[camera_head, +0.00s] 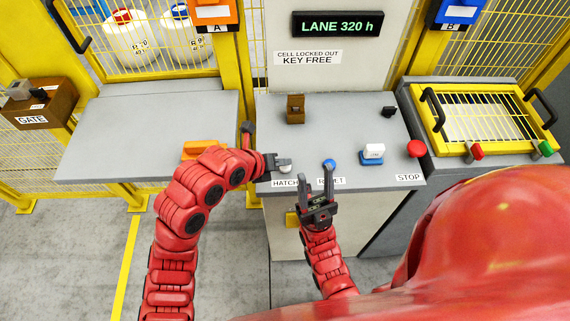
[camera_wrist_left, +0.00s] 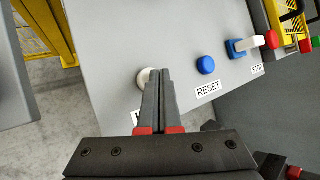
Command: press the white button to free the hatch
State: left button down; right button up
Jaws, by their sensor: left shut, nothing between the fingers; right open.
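The white button (camera_wrist_left: 143,77) sits on the grey console top (camera_wrist_left: 110,40), above the HATCH label (camera_head: 284,183). In the head view the white button (camera_head: 285,169) is partly covered by my left gripper (camera_head: 284,162). The left gripper is shut and empty, its fingertips at the button; I cannot tell whether they touch it. In the left wrist view the shut fingers (camera_wrist_left: 158,75) overlap the button's right side. My right gripper (camera_head: 328,180) is open and empty at the console's front edge, by the RESET label. The hatch itself I cannot identify for certain.
A blue RESET button (camera_head: 329,164), a blue-and-white block (camera_head: 373,153) and a red STOP button (camera_head: 416,148) stand to the right. A brown block (camera_head: 295,109) stands behind. An orange object (camera_head: 203,149) lies left. A yellow barred frame (camera_head: 477,115) is at right.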

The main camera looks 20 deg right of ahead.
aim_at(282, 168)
pick_arm(q)
jog(key=shift+f+b, duration=0.35)
jog(key=shift+b, duration=0.2)
dwell(0.4)
jog(key=shift+r, duration=0.1)
jog(key=shift+w+r, duration=0.1)
jog(key=shift+r, duration=0.55)
jog(key=shift+r+b, duration=0.2)
jog(key=shift+b, duration=0.1)
jog(key=shift+r, duration=2.5)
